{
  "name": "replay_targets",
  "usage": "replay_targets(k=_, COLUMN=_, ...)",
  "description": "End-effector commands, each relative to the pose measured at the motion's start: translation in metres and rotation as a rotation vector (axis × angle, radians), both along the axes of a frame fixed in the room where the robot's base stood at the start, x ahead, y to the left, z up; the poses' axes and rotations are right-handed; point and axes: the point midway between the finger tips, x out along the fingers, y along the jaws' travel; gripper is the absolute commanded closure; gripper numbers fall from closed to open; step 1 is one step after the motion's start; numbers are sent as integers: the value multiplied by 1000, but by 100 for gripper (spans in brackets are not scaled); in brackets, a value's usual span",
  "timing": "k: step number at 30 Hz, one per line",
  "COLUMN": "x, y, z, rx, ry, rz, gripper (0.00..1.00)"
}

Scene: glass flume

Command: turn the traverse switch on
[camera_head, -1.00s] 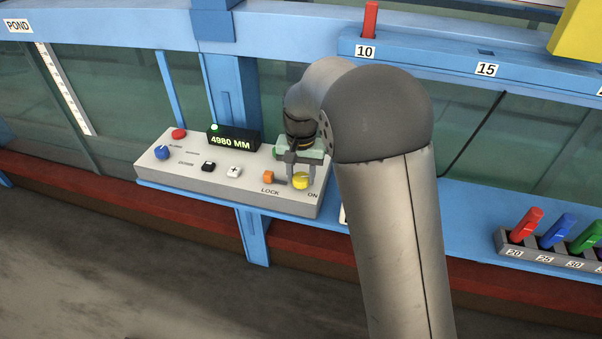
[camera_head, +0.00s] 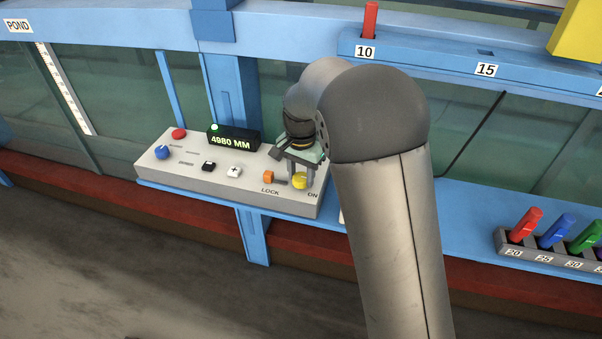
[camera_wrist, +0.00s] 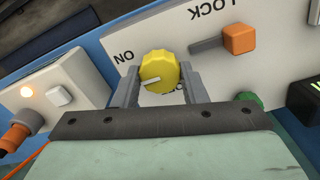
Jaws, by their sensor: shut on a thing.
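The traverse switch appears to be the yellow round knob (camera_head: 300,181) at the right end of the sloping control panel (camera_head: 205,185), beside the ON label. In the wrist view the knob (camera_wrist: 159,70) sits between the two fingers of my gripper (camera_wrist: 160,82), which is shut on it. Its white mark points left and slightly down in that view, below the ON label (camera_wrist: 124,57). A second label below the knob is partly hidden by my gripper. In the head view my gripper (camera_head: 301,172) reaches down onto the knob from above.
An orange lock lever (camera_wrist: 238,40) is close beside the knob, in the slot by LOCK. A green button (camera_wrist: 248,98) is near the right finger. A display (camera_head: 233,138) reads 4980 MM. A white box with a lit lamp (camera_wrist: 54,93) and an orange plug (camera_wrist: 20,135) stands left.

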Motion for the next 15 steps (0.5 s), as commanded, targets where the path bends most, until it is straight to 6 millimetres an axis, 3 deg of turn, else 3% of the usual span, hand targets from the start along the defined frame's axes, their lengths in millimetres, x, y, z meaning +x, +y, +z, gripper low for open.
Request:
replay_targets(k=5, x=1, y=0, z=1, rx=1, ry=-4, rz=-2, gripper=84)
replay_targets(k=6, x=1, y=0, z=1, rx=1, ry=-4, rz=-2, gripper=53)
replay_targets(k=8, x=1, y=0, z=1, rx=2, ry=-3, rz=-2, gripper=40)
replay_targets(k=15, x=0, y=0, z=1, rx=0, ry=-1, rz=0, gripper=40)
